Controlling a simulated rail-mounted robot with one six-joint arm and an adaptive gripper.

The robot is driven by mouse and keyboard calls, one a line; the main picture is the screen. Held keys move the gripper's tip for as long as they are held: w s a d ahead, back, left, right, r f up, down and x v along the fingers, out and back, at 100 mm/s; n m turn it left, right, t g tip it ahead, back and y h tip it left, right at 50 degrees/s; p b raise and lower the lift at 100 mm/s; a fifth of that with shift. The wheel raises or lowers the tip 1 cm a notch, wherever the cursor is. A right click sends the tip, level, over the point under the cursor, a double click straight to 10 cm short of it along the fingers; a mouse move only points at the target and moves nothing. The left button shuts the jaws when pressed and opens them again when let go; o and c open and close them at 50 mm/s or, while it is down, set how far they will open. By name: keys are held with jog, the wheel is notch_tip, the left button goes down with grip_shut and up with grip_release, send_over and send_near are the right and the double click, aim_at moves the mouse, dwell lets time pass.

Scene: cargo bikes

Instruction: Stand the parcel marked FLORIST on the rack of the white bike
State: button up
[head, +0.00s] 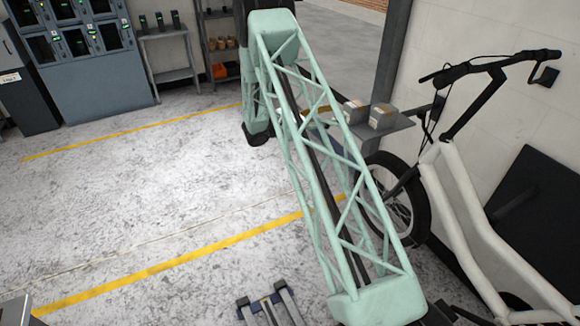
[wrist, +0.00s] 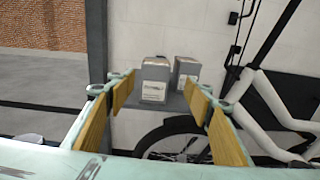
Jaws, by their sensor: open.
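Two grey box parcels, a nearer one (wrist: 155,80) and a farther one (wrist: 186,70), stand upright side by side on a grey plate (wrist: 129,124). The nearer has a white label too small to read, so I cannot tell which is FLORIST. Both parcels show in the head view, left (head: 354,110) and right (head: 383,117). The white bike (head: 458,185) stands along the wall at right; its front wheel is below the plate. I cannot tell whether the plate is its rack. My gripper (wrist: 161,86) is open and empty, its wood-faced fingers either side of the nearer parcel in the picture, seemingly short of it.
A dark post (head: 394,55) rises behind the plate. The bike's handlebar (head: 490,66) sticks out at right, near a dark panel (head: 545,195) against the wall. Cabinets (head: 80,55) and shelves stand at the back left. The floor at left (head: 150,200) is clear.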

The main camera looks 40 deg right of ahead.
jog(key=s+a+r+m+y, duration=0.4)
jog(key=s+a+r, duration=0.5)
jog(key=a+r, duration=0.2)
jog(key=s+a+r+m+y, duration=0.3)
jog(key=s+a+r+m, duration=0.1)
jog(key=s+a+r, duration=0.6)
jog(key=s+a+r+m+t+y, duration=0.2)
jog(key=s+a, duration=0.6)
jog(key=a, duration=0.4)
jog(key=s+a+r+m+t+y, duration=0.2)
jog(key=s+a+y, duration=0.3)
jog(key=a, duration=0.8)
jog(key=s+a+r+m+t+y, duration=0.3)
jog(key=s+a+r, duration=0.1)
jog(key=s+a, duration=0.7)
jog(key=shift+s+a+t, duration=0.4)
jog(key=shift+a, duration=0.35)
jog(key=shift+d+f, duration=0.1)
jog(key=shift+c, duration=1.1)
